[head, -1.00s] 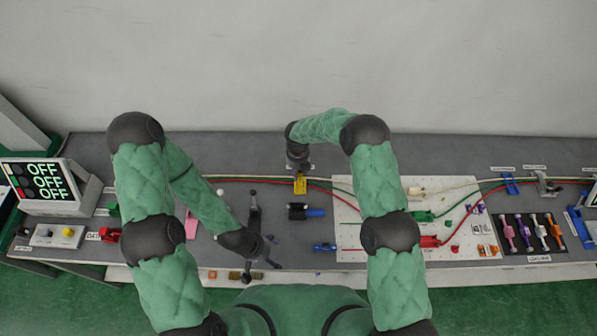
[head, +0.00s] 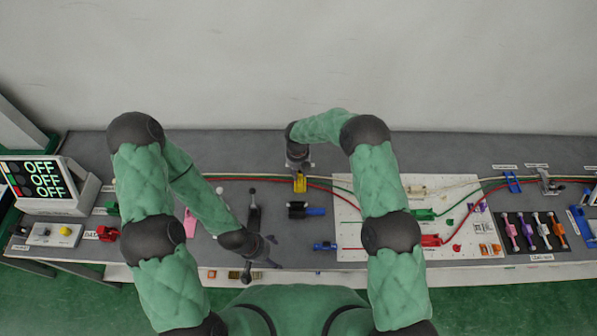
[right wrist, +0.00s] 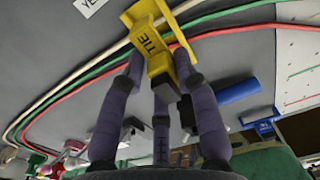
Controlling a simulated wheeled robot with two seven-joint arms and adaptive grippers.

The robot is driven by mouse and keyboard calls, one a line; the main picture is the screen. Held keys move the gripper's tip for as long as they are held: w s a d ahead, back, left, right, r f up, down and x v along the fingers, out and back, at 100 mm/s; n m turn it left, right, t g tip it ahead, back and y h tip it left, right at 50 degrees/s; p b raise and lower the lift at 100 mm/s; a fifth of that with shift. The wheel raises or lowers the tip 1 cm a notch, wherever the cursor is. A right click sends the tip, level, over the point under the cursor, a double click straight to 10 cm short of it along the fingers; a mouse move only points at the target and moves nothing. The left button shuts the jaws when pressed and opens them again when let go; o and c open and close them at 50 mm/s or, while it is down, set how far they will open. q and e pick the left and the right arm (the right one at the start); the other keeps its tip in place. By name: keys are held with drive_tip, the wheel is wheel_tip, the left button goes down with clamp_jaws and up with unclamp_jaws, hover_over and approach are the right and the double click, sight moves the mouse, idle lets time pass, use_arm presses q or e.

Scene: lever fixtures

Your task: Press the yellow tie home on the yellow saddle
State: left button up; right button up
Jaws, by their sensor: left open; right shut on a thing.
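The yellow tie, marked "TIE" (right wrist: 157,45), is between the fingers of my right gripper (right wrist: 158,76) in the right wrist view. My right gripper is shut on it. The yellow saddle (right wrist: 184,58) lies right behind the tie, with the white, green and red cables running at it. I cannot tell whether the tie is fully seated. In the head view the yellow parts (head: 300,184) show as one small patch below my right gripper (head: 299,171). My left gripper (head: 270,251) is open and empty near the table's front edge, away from the saddle.
A black and blue block (head: 306,210) lies just right of and nearer than the saddle. A black lever-like bar (head: 253,212) stands between my left gripper and the cables. A white board (head: 350,250) with connectors lies to the right. The rear of the table is clear.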

use_arm(q)
drive_tip(key=shift+f+b, duration=0.9)
use_arm(e)
drive_tip(key=shift+f, duration=0.95)
use_arm(q)
drive_tip(key=shift+f+b, duration=0.35)
use_arm(e)
drive_tip(key=shift+f, duration=0.35)
use_arm(q)
drive_tip(key=shift+f, duration=0.1)
use_arm(e)
drive_tip(key=shift+f, duration=0.1)
drive_tip(key=o, duration=1.4)
use_arm(q)
drive_tip(key=shift+r+p, duration=1.55)
drive_tip(key=shift+r, duration=0.15)
use_arm(e)
drive_tip(key=shift+r, duration=3.55)
